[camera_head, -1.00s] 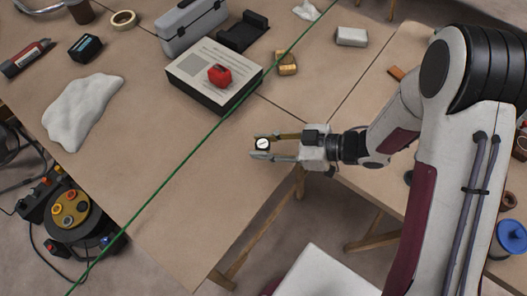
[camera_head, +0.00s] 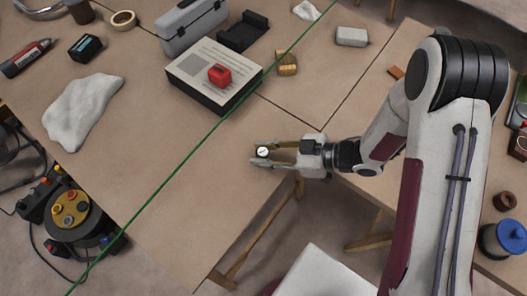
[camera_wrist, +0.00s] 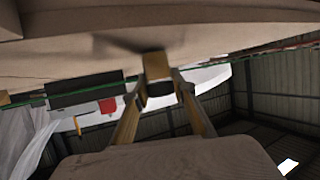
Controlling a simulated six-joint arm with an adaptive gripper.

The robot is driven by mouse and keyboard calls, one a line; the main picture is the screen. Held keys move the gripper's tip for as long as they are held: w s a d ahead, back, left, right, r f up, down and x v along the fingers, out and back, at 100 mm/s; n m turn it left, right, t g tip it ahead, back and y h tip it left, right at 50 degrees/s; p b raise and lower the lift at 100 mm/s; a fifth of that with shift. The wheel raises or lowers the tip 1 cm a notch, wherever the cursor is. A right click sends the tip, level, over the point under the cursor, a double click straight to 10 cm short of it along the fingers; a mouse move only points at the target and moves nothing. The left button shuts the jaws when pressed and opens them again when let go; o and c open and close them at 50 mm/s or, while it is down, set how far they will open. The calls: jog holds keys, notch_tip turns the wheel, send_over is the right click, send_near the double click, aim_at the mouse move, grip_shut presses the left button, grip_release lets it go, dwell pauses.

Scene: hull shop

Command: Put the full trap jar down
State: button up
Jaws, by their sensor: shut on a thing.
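The trap jar (camera_head: 263,152) is small, with a dark-rimmed white top in the head view. In the wrist view the jar (camera_wrist: 158,67) shows an amber body and a black end. My gripper (camera_head: 257,154) is shut on it, one finger on each side; the fingers also show in the wrist view (camera_wrist: 160,86). The jar is over the bare brown table (camera_head: 190,215), near its front right edge. A dark shadow lies close beside it in the wrist view. I cannot tell whether its base touches the table.
A taut green line (camera_head: 165,183) crosses the table left of the jar. Beyond it are a dark box with a papered top (camera_head: 205,75), a red block (camera_head: 219,75) and a white cloth (camera_head: 80,110). A wooden block (camera_head: 287,63) lies behind. Bare table surrounds the jar.

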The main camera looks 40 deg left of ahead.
jog(key=o, duration=1.1)
jog(key=shift+f, duration=0.1)
jog(key=shift+v, duration=6.05)
